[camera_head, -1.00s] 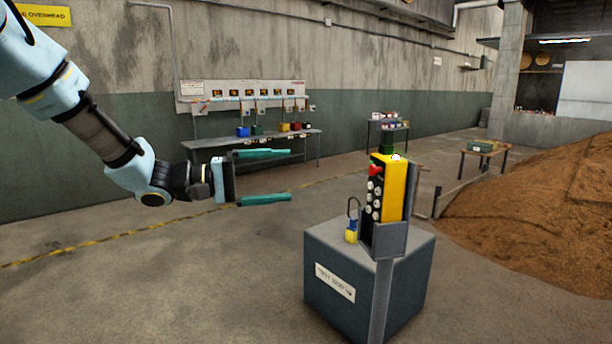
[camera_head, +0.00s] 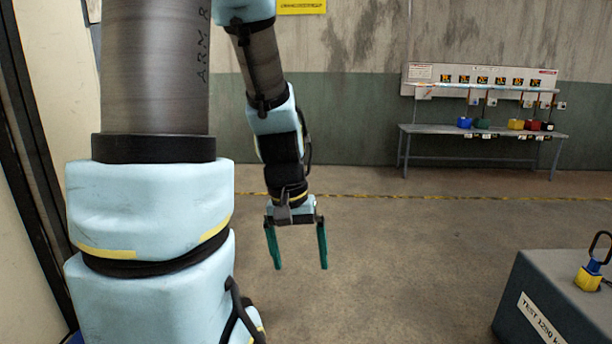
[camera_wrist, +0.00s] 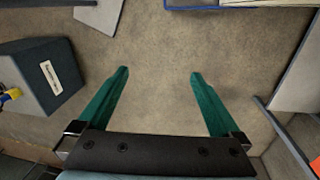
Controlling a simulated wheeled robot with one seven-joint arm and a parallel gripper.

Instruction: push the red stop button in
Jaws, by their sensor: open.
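The red stop button and the yellow control box that carries it are in neither view now. My gripper (camera_head: 300,268) hangs below my arm in the head view, fingers pointing down, open and empty above bare floor. It also shows open in the wrist view (camera_wrist: 159,73), with only floor between its teal fingers. The dark grey test block (camera_head: 548,300), beside which the control box stood in the earlier frame, shows in part at the lower right. It also shows at the left of the wrist view (camera_wrist: 38,75), apart from my gripper.
A yellow and blue piece with a black loop (camera_head: 590,275) sits on the block. A bench (camera_head: 485,130) with small coloured boxes stands along the back wall. A yellow floor line (camera_head: 430,197) runs before it. Open floor lies between my arm and the block.

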